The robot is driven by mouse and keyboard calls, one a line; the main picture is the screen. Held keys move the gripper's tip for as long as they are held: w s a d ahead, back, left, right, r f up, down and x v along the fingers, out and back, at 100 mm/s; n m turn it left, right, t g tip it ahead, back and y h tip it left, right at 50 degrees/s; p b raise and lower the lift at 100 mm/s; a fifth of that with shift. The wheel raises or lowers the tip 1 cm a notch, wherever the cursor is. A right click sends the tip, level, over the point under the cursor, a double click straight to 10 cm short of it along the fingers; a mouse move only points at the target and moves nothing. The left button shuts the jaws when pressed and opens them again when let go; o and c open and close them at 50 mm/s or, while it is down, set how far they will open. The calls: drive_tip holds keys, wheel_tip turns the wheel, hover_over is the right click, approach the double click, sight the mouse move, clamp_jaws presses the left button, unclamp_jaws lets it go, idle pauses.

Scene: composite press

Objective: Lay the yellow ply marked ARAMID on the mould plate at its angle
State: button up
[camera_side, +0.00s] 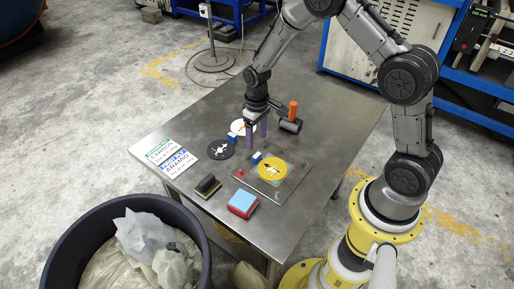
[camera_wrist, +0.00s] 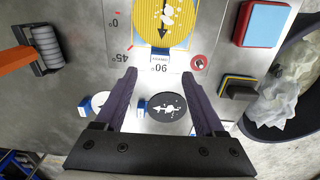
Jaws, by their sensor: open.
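The yellow ply (camera_side: 271,170) is a round disc lying on the grey mould plate (camera_side: 271,198). In the wrist view the yellow ply (camera_wrist: 145,15) is cut off at the top. Its black arrow points down toward the plate's 90 mark, where a small label tab (camera_wrist: 160,57) sits. The mould plate (camera_wrist: 120,28) also shows marks 0 and 45. My gripper (camera_side: 257,147) is above the table, beyond the plate in the side view. In the wrist view its purple fingers (camera_wrist: 159,75) are apart with nothing between them. The word ARAMID is not readable on the ply.
A black ply (camera_side: 221,149) and a white ply (camera_side: 239,126) lie nearby. A roller (camera_side: 290,125) with orange handle, a red-blue block (camera_side: 243,203), a black-yellow block (camera_side: 207,186) and two cards (camera_side: 178,163) are on the table. A bin (camera_side: 75,235) stands in front.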

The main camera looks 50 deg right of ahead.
drive_tip(key=s+a+r+t, duration=0.1)
drive_tip(key=s+r, duration=0.3)
drive_tip(key=r, duration=0.6)
drive_tip(key=s+a+r+t, duration=0.15)
drive_tip(key=s+r, duration=0.25)
drive_tip(key=r, duration=0.6)
drive_tip(key=s+a+r+t, duration=0.1)
drive_tip(key=s+r, duration=0.2)
drive_tip(key=s, duration=0.5)
drive_tip(key=s+a+r+t, duration=0.1)
drive_tip(key=s+r, duration=0.3)
drive_tip(key=s, duration=0.5)
drive_tip(key=shift+a+t, duration=0.25)
drive_tip(key=shift+t, duration=0.3)
